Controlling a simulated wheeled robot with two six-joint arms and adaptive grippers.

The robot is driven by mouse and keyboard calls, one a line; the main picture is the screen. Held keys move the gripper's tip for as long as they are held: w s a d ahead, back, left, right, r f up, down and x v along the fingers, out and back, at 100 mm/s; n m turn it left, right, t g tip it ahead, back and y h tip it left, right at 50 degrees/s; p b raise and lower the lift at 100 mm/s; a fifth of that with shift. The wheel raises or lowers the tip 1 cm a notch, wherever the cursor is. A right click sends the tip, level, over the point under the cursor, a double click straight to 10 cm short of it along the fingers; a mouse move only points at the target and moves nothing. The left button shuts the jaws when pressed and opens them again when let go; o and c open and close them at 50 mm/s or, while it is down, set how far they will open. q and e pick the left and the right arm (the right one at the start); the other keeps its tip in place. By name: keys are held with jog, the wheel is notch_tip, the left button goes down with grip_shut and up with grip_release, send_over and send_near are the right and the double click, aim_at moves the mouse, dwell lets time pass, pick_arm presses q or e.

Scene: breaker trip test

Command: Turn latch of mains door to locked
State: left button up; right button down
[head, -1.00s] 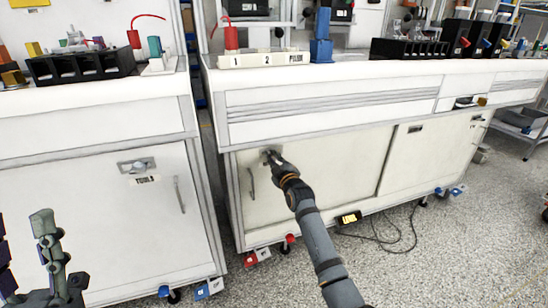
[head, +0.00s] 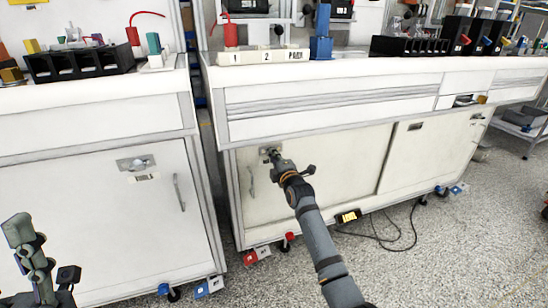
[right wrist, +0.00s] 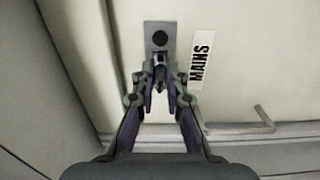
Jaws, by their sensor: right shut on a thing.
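The mains door (head: 330,175) is the pale panel under the right bench, closed. Its latch (head: 267,150) is a small metal plate near the upper left corner. The right wrist view shows the latch plate (right wrist: 160,27) with a dark round spot, beside the MAINS label (right wrist: 201,60). My right gripper (head: 274,155) is at the latch, and its fingers (right wrist: 160,82) are shut on the latch's turning part, which they mostly hide. I cannot read the latch's angle clearly. Part of my left gripper (head: 38,262) shows at the lower left, away from the doors; its opening is unclear.
A vertical handle (head: 252,181) is on the mains door below the latch. The TOOLS door (head: 90,215) with its own latch (head: 136,163) is on the left bench. A cable (head: 405,240) and a small display box (head: 348,216) are on the floor.

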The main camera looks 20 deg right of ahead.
dwell(0.3)
jog(key=c, duration=1.4)
grip_release()
jog(key=shift+s, duration=0.1)
jog(key=s, duration=1.2)
jog(key=shift+d, duration=0.2)
